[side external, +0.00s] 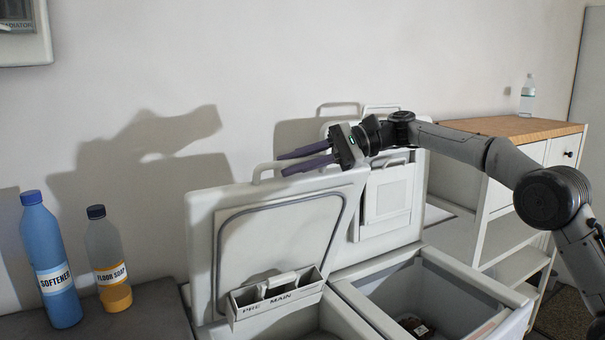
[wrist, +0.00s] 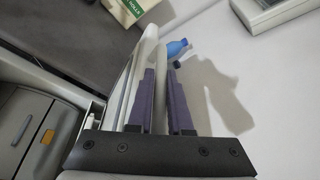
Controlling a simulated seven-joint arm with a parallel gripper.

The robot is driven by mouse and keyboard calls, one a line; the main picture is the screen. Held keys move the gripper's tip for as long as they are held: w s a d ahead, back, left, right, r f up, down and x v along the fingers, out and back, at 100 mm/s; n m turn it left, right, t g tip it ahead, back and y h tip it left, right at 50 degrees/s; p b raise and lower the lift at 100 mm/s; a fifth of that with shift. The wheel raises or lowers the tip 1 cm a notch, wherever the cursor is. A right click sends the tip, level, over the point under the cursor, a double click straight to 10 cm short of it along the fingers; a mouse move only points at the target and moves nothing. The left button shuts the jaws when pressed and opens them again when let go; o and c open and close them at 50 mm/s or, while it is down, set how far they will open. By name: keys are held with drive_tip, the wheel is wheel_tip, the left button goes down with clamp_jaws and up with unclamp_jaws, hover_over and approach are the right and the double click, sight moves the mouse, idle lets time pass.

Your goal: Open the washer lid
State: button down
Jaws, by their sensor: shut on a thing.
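The washer, with a "PRE MAIN" detergent tray (side external: 276,299), has its white lid (side external: 230,215) raised, standing near upright and leaning toward the wall. A thin handle loop rises from the lid's top edge. My gripper (side external: 278,163) reaches in from the right at that edge, its purple fingers pointing left. In the wrist view my gripper (wrist: 160,72) has a finger on each side of a pale strip, which I take as the lid's handle. The exact contact is hidden.
A second toploader with a raised lid (side external: 388,195) and open tub (side external: 440,290) stands to the right. A blue softener bottle (side external: 50,265) and a floor soap bottle (side external: 107,262) stand left on a dark surface. The wall is close behind. A wooden-topped cabinet (side external: 515,128) is at right.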

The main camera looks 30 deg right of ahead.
drive_tip(key=shift+w+r, duration=0.2)
drive_tip(key=shift+w, duration=0.3)
drive_tip(key=c, duration=1.1)
unclamp_jaws()
drive_tip(key=v, duration=1.3)
drive_tip(key=shift+d+r, duration=0.15)
drive_tip(key=shift+d, duration=0.2)
